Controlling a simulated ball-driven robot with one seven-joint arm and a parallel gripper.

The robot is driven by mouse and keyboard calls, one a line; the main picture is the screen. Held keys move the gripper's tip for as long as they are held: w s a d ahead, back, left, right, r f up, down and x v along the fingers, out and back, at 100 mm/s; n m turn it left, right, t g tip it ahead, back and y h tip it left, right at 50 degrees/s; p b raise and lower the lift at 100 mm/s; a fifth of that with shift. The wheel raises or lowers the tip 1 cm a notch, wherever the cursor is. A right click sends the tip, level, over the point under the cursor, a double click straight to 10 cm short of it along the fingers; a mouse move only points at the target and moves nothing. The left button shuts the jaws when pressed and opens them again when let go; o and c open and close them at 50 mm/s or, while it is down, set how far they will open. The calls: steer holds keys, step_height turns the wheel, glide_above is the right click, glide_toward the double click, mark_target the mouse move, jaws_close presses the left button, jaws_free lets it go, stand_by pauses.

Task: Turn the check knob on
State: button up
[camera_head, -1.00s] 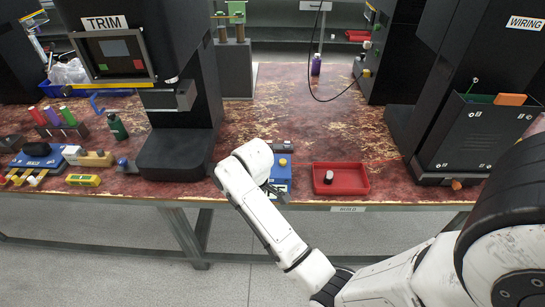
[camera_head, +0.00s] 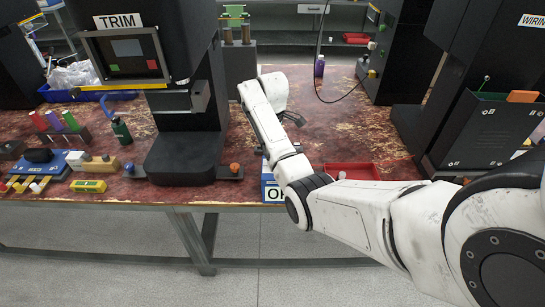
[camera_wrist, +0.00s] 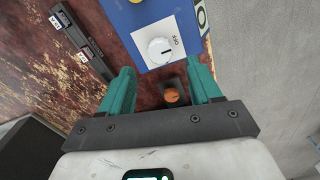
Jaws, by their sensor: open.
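A round white knob (camera_wrist: 160,50) sits on a white plate marked OFF, on a blue box (camera_wrist: 122,18) in the wrist view. A short dark mark on the knob points to its right side, near the word OFF. My gripper (camera_wrist: 161,68) has its two teal fingers apart, with nothing between them touching. The fingertips are just short of the knob's plate. In the head view, the blue box (camera_head: 272,181) is mostly hidden behind my arm, its lettered front partly showing; the knob is hidden there. My gripper (camera_head: 295,118) is above the bench, its fingers hardly visible.
An orange button (camera_wrist: 172,95) on a dark block shows between my fingers, farther below. A dark labelled bar (camera_wrist: 82,42) lies on the bench. In the head view, the TRIM machine (camera_head: 185,155) stands left and a red tray (camera_head: 352,171) right, partly covered by my arm.

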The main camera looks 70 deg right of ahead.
steer(key=shift+f, duration=2.75)
steer(key=shift+c, duration=0.2)
steer(key=c, duration=1)
